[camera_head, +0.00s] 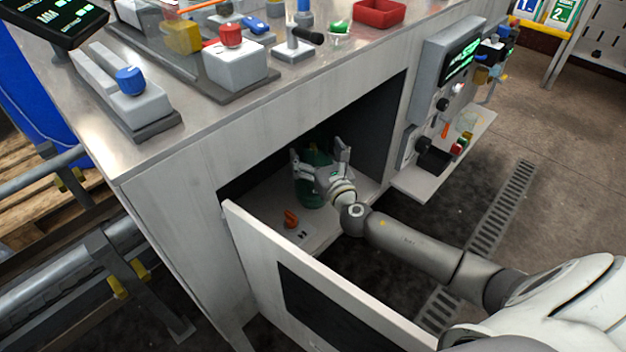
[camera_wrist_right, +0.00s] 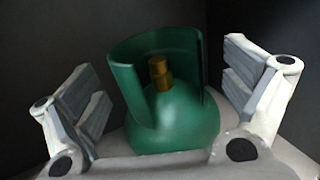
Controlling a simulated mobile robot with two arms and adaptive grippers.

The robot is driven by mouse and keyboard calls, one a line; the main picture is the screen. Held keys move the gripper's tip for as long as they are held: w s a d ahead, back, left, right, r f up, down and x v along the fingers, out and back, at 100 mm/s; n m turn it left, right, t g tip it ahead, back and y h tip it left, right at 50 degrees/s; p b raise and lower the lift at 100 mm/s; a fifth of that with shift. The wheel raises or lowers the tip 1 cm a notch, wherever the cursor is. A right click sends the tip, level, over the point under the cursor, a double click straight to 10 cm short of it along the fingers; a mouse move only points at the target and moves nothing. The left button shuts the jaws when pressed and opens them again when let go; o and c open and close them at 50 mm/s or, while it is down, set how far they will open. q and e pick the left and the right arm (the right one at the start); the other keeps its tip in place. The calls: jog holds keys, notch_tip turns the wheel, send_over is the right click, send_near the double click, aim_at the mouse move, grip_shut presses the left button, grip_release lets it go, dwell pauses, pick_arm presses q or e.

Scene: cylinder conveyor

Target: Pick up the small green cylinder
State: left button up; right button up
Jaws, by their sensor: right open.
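The small green cylinder (camera_head: 312,190) stands upright inside the open cabinet, partly hidden behind my right gripper. In the right wrist view the cylinder (camera_wrist_right: 172,110) shows its collar and a brass valve in the middle. My right gripper (camera_head: 320,160) reaches into the cabinet and is open, with one finger on each side of the cylinder. In the right wrist view the fingers (camera_wrist_right: 160,105) stand apart from the cylinder, with a gap on both sides. My left gripper is not in view.
The cabinet door (camera_head: 320,285) stands open in front, below my right arm. An orange-red handle (camera_head: 291,219) is on the cabinet floor near the door. The worktop above holds several devices and a red tray (camera_head: 379,13). A side shelf (camera_head: 445,165) juts out right of the opening.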

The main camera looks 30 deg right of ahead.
jog(key=shift+w, duration=0.25)
jog(key=shift+c, duration=0.2)
grip_shut()
jog(key=shift+w+r, duration=0.1)
jog(key=shift+r, duration=0.2)
